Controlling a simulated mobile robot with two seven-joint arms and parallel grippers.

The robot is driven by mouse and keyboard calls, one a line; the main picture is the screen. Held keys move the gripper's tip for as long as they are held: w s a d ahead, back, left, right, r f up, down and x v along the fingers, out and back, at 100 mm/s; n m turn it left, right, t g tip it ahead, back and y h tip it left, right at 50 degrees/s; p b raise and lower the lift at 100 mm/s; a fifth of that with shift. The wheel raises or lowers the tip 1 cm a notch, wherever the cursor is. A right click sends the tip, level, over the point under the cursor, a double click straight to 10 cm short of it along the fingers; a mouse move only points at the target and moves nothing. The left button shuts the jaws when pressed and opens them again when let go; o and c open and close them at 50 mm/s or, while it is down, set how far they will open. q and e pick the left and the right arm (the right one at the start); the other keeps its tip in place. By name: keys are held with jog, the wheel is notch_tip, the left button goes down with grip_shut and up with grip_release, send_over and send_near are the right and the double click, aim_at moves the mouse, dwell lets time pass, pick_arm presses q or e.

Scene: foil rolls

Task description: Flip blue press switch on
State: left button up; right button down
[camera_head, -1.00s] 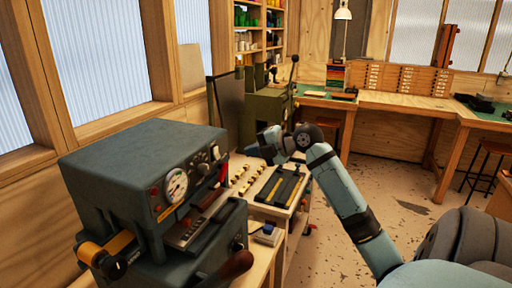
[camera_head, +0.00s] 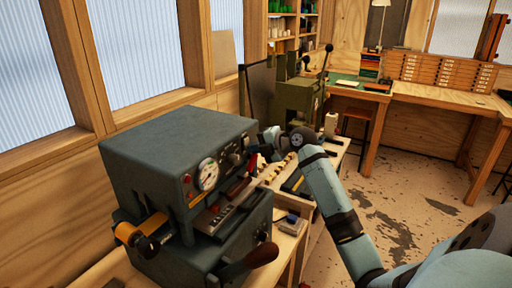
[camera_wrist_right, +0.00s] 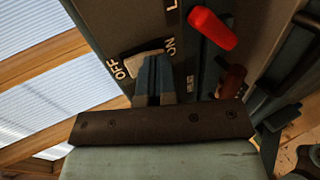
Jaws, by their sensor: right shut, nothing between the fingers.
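The blue-grey press (camera_head: 180,140) stands at the left of the head view, with a gauge and controls on its front. In the right wrist view its dark panel (camera_wrist_right: 108,30) carries OFF and ON labels. A pale switch (camera_wrist_right: 130,66) lies between the labels, mostly hidden by my fingers. My right gripper (camera_wrist_right: 154,62) is shut and empty, with its tips over the switch; I cannot tell whether they touch it. In the head view my right gripper (camera_head: 268,138) is beside the press's right side, its tips hard to make out. My left gripper is not in view.
A red lever (camera_wrist_right: 212,28) sticks out near the ON side. A small blue-topped box (camera_head: 291,222) sits on the bench right of the press. A green machine (camera_head: 300,98) stands behind. Open floor (camera_head: 400,205) lies to the right.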

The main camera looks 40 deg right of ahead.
jog(key=shift+r, duration=0.85)
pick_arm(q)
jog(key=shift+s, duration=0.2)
pick_arm(e)
jog(key=shift+w, duration=0.1)
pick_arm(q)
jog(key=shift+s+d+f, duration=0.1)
